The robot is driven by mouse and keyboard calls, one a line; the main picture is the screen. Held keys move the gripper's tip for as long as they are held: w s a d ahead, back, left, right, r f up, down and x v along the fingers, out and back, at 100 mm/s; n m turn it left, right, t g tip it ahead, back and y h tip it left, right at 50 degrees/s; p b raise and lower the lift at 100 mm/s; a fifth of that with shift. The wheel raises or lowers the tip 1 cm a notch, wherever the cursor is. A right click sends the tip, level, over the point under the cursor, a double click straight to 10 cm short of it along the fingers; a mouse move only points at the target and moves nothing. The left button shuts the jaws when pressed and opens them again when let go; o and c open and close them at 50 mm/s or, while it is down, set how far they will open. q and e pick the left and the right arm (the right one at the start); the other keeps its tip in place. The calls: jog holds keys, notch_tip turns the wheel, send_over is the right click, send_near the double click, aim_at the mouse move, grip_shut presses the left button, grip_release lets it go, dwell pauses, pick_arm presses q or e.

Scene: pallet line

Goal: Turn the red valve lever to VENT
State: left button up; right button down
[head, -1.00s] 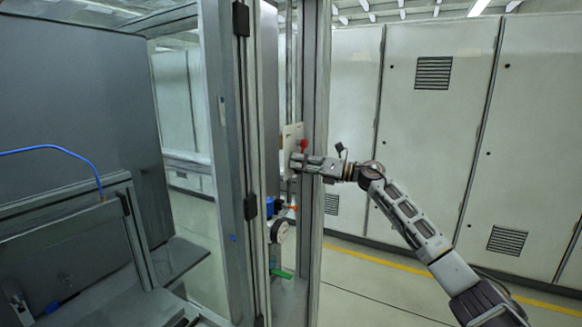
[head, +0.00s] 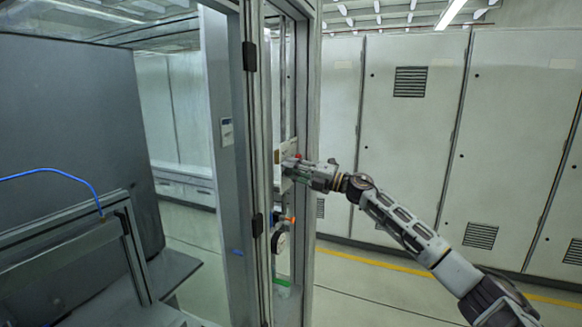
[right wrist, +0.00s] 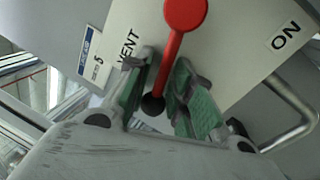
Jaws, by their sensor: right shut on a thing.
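The red valve lever (right wrist: 172,52) shows in the right wrist view, its round hub at the top and its black knob between my fingers. It points down and slightly left, between the VENT label (right wrist: 128,48) and the ON label (right wrist: 286,36), nearer VENT. My right gripper (right wrist: 156,98) has its green-padded fingers on both sides of the lever's knob end and is shut on it. In the head view my right gripper (head: 290,165) is at the pale valve plate inside the frame opening, hiding most of the lever. My left gripper is not in view.
A metal frame post (head: 304,230) stands right beside my right gripper. A round gauge (head: 278,241) and an orange-tipped fitting (head: 284,219) sit below it. A bent metal handle (right wrist: 292,118) is right of the plate. Pale cabinets (head: 410,130) stand behind, with open floor before them.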

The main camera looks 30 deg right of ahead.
jog(key=shift+s+r+m+t+h+p, duration=0.15)
jog(key=shift+r+m+p, duration=0.25)
jog(key=shift+m, duration=0.5)
jog(key=shift+w+r+m+t+h+p, duration=0.1)
jog(key=shift+r+m+t+h+p, duration=0.15)
jog(key=shift+r+m, duration=0.45)
jog(key=shift+f, duration=0.15)
jog(key=c, duration=1.6)
grip_release()
jog(key=shift+o, duration=0.2)
jog(key=shift+s+f, duration=0.1)
jog(key=shift+f, duration=0.05)
jog(key=v, duration=1.1)
jog(key=shift+s+d, duration=0.25)
